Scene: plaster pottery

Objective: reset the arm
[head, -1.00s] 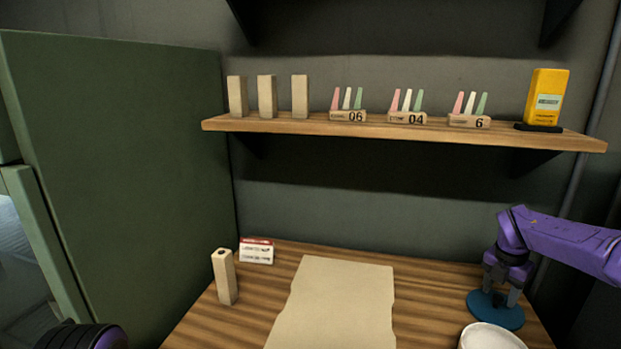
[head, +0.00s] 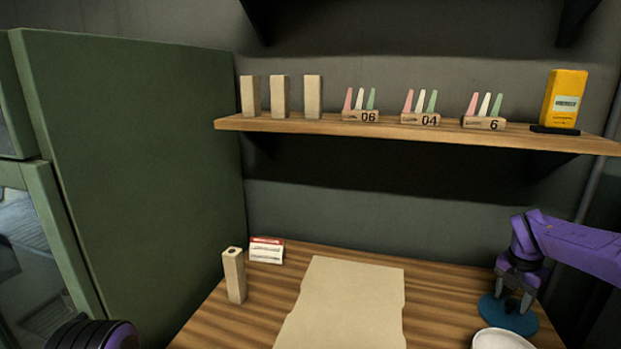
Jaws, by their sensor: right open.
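My right arm comes in from the right edge. My right gripper (head: 515,299) points down over a blue round base (head: 497,314) on the wooden table (head: 450,270). Its two fingers are apart, with nothing visible between them. Whether the fingertips touch the blue base is unclear. A dark and purple part of my left arm shows at the bottom left edge, and my left gripper is out of frame.
A white bowl (head: 500,340) sits just in front of the blue base. A beige sheet (head: 350,300) covers the table's middle. A beige block (head: 234,275) and a red-white card (head: 266,250) stand left. The shelf (head: 400,131) holds blocks, numbered stands and a yellow container (head: 565,98). A green cabinet (head: 140,160) stands left.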

